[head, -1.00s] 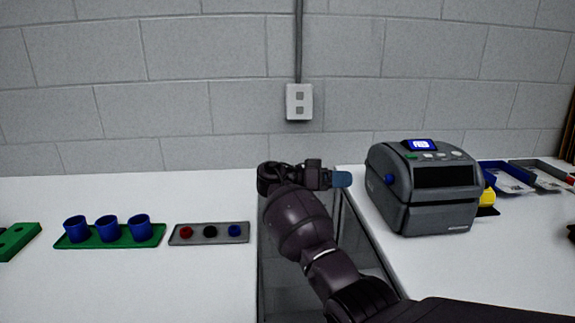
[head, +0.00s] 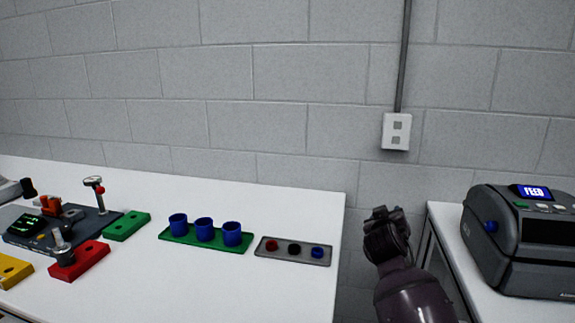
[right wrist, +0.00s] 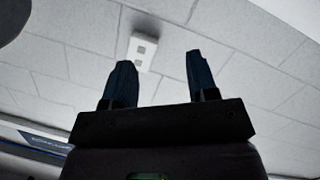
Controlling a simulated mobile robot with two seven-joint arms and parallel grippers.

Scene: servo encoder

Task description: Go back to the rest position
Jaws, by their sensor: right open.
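My right arm shows in the head view, raised in front of the gap between the two tables, with its wrist end (head: 388,232) near the wall; the fingers cannot be made out there. In the right wrist view my right gripper (right wrist: 160,82) has its two dark blue fingers apart with nothing between them. Behind the fingers are the block wall and the wall outlet (right wrist: 143,50). My left gripper is not in view.
The left table (head: 170,285) carries a grey tray with three buttons (head: 292,251), a green rack with blue cups (head: 205,238), a red block (head: 80,260) and a dark device (head: 60,228). A grey printer (head: 520,240) stands on the right table.

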